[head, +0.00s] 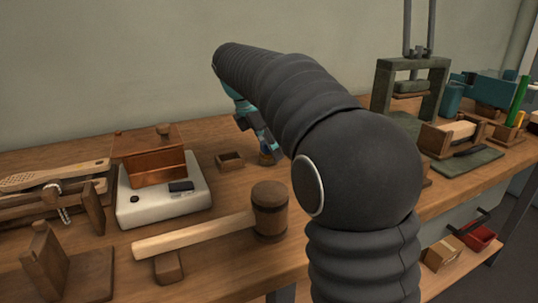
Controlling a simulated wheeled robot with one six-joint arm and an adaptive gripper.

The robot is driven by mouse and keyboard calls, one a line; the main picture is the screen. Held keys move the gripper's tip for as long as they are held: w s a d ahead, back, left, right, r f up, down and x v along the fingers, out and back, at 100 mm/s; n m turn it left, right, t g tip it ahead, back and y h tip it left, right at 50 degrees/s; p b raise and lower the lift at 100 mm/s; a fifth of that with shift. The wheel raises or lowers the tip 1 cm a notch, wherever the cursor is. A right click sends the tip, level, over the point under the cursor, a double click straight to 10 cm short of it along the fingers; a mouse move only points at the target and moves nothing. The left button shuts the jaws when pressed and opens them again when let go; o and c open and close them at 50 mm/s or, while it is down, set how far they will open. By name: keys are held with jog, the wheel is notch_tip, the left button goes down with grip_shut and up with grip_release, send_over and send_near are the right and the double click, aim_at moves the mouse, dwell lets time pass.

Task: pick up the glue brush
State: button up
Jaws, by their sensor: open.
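My gripper (266,142) is at the far side of the bench, partly hidden behind my own dark arm. It points down and is open. A small brown object (266,158) stands right under its fingertips. I cannot tell whether this is the glue brush or a holder for it, nor whether the fingers touch it. No glue brush can be made out clearly elsewhere.
A small wooden box (230,160) sits just left of my gripper. A wooden mallet (270,210) lies in front on a block. Wooden racks (60,200) fill the left. A green press (435,90) and other tools stand on the right. My arm hides the middle of the bench.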

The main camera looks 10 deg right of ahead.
jog(key=shift+d+f, duration=0.25)
jog(key=shift+f, duration=0.3)
grip_shut()
jog(key=shift+r, duration=0.15)
jog(key=shift+r, duration=0.6)
notch_tip(320, 180, up, 3)
jog(key=shift+f+p, duration=0.1)
jog(key=shift+p, duration=0.35)
jog(key=s+d+r, duration=0.5)
jog(key=d+r, duration=0.1)
jog(key=d, duration=0.4)
jog(key=shift+d+r, duration=0.3)
jog(key=shift+r, duration=0.1)
